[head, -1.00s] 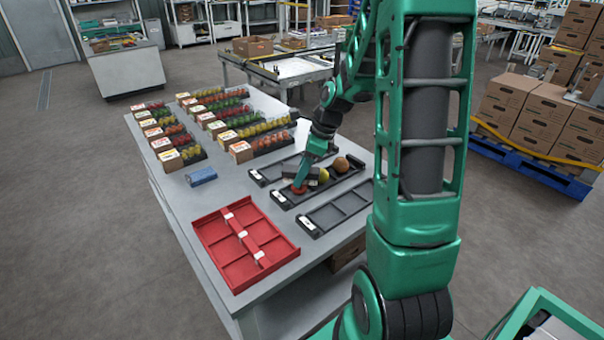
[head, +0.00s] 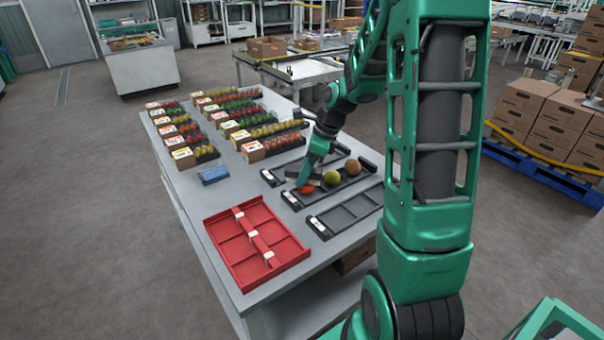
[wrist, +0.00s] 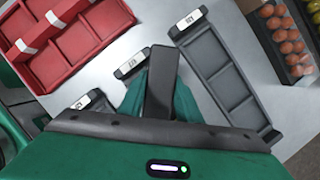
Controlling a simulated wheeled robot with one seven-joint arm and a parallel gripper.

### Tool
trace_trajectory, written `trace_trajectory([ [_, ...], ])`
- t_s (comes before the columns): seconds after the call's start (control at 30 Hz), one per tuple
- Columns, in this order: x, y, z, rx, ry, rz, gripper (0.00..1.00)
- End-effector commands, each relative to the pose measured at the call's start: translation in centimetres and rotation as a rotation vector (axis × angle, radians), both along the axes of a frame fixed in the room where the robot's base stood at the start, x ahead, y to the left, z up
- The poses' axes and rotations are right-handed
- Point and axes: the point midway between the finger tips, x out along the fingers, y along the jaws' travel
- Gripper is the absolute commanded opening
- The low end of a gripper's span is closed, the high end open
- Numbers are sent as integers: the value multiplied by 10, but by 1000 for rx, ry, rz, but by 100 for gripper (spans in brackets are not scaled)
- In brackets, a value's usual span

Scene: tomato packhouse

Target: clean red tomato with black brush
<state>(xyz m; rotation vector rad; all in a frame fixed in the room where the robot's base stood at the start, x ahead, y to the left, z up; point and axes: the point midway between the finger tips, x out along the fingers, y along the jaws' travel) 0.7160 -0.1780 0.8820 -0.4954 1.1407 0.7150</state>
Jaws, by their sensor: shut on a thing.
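The red tomato (head: 307,189) lies in the near-left compartment of the middle dark tray (head: 291,200). My gripper (head: 304,181) is low over the tomato and partly covers it. My gripper is shut on the black brush; its dark body (wrist: 161,80) shows between the green fingers in the wrist view. In the head view, the brush (head: 318,179) is small and partly hidden, so I cannot tell whether it touches the tomato. The tomato is hidden in the wrist view. A yellow-green fruit (head: 332,177) and a brownish-orange one (head: 354,168) sit farther along the same tray.
Empty dark trays flank it, one nearer (head: 322,229) and one behind (head: 268,177). A red divided tray (head: 222,256) and a blue block (head: 213,175) are on the table. Several rows of packed tomatoes fill the back. Bare tabletop lies between the red and dark trays.

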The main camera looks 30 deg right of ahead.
Motion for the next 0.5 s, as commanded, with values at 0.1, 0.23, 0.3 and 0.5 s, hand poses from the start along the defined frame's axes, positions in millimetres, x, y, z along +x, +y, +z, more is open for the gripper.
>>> trace_trajectory([
  [0.1, -4, -2, -2, 3, 7, -2, 3],
  [0.23, -8, -6, -2, 3, 7, -3, 3],
  [0.3, -10, -8, -2, 3, 7, -3, 3],
  [0.5, -16, -14, -2, 3, 6, -2, 3],
])
